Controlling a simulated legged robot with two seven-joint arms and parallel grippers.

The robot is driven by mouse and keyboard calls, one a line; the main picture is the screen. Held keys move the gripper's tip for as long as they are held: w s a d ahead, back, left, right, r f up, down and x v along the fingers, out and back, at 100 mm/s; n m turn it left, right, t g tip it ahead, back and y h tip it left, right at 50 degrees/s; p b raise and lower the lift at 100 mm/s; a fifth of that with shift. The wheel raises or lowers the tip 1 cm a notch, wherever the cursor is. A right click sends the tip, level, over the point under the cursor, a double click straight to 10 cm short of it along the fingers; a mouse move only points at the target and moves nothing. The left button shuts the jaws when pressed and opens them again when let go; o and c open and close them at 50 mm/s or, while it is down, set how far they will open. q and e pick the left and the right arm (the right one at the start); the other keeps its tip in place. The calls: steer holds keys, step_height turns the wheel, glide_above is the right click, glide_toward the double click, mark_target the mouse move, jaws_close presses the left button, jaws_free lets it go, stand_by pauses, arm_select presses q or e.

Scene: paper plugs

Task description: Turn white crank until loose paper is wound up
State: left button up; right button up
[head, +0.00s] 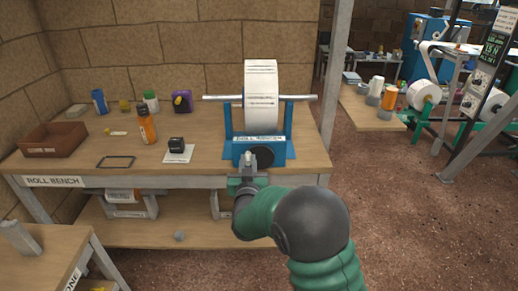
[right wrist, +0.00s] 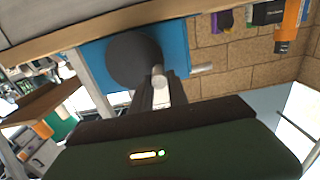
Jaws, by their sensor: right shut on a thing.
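A white paper roll (head: 261,95) with printed lines sits on a metal rod in a blue stand (head: 288,140) on the bench. A dark round crank disc (head: 262,156) is at the stand's front; it also shows in the right wrist view (right wrist: 130,60). My right gripper (head: 248,172) is at the disc's left side in the head view. In the right wrist view its fingers (right wrist: 156,90) are shut on the short white crank handle (right wrist: 157,72). I cannot tell how much paper hangs loose. My left gripper is not in view.
The roll bench (head: 90,168) carries an orange bottle (head: 146,128), a brown tray (head: 52,140), a black frame and a small dark block on a white pad. A grey post (head: 335,70) stands right of the bench. Another table corner (head: 50,262) is at the lower left.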

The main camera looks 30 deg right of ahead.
steer(key=shift+o, duration=0.5)
steer(key=shift+s+d+r, duration=0.1)
steer(key=shift+s+d, duration=0.15)
steer(key=shift+d, duration=0.05)
steer(key=shift+c, duration=0.6)
steer(key=shift+s+d, duration=0.15)
steer(key=shift+d, duration=0.25)
steer(key=o, duration=0.3)
steer(key=o, duration=0.5)
steer(key=shift+r, duration=0.1)
steer(key=shift+a, duration=0.1)
steer(key=shift+v, duration=2.15)
